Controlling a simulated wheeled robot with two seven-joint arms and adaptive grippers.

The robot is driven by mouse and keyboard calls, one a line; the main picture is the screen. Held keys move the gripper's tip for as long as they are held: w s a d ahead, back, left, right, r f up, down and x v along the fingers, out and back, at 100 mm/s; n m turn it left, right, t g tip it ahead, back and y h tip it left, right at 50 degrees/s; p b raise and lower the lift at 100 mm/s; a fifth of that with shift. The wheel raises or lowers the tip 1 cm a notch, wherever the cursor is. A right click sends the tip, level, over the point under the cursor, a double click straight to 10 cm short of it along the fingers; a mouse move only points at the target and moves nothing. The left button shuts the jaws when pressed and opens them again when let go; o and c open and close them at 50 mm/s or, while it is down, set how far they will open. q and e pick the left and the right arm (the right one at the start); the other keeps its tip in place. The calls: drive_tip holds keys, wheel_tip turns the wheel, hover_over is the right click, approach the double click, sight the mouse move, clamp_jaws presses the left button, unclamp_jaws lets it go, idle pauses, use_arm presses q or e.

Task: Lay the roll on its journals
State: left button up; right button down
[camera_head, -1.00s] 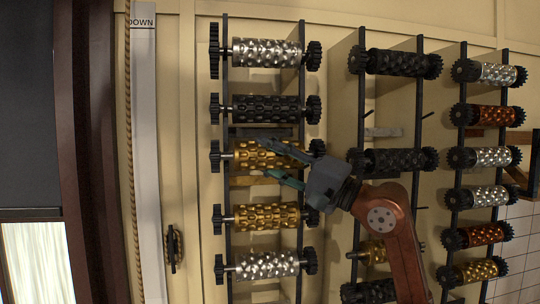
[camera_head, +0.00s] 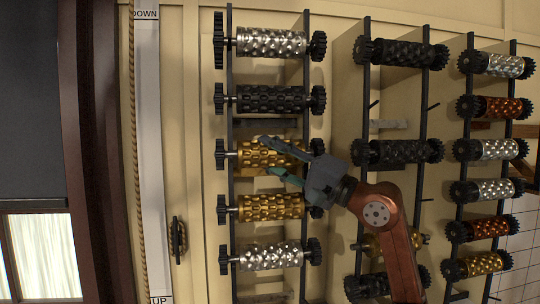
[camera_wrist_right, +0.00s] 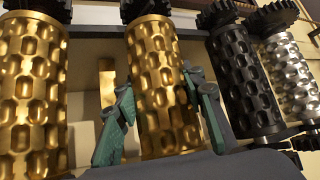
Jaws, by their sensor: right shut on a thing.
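A gold embossed roll (camera_head: 262,153) with dark gear ends lies across the left rack's dark uprights, third from the top. It also stands in the middle of the right wrist view (camera_wrist_right: 163,85). My right gripper (camera_head: 267,155) has one green finger on each side of this roll and is shut on it; the fingers show in the right wrist view (camera_wrist_right: 160,118) against its sides. I cannot tell whether the roll's journals bear on their supports. The gripper hides part of its right half. My left gripper is not in view.
Another gold roll (camera_head: 270,206) is just below, a black roll (camera_head: 268,100) just above. Silver rolls (camera_head: 270,41) are at the rack's top and bottom. More racks with rolls (camera_head: 405,152) stand to the right. A rope (camera_head: 134,130) and a white DOWN/UP strip (camera_head: 151,150) run along the left.

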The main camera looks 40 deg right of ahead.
drive_tip(key=shift+s+r, duration=0.1)
drive_tip(key=shift+r, duration=0.05)
drive_tip(key=c, duration=1.2)
unclamp_jaws()
drive_tip(key=shift+w+f, duration=0.2)
drive_tip(key=shift+f, duration=0.1)
drive_tip(key=v, duration=1.2)
drive_tip(key=shift+s+r, duration=0.1)
drive_tip(key=shift+r, duration=0.05)
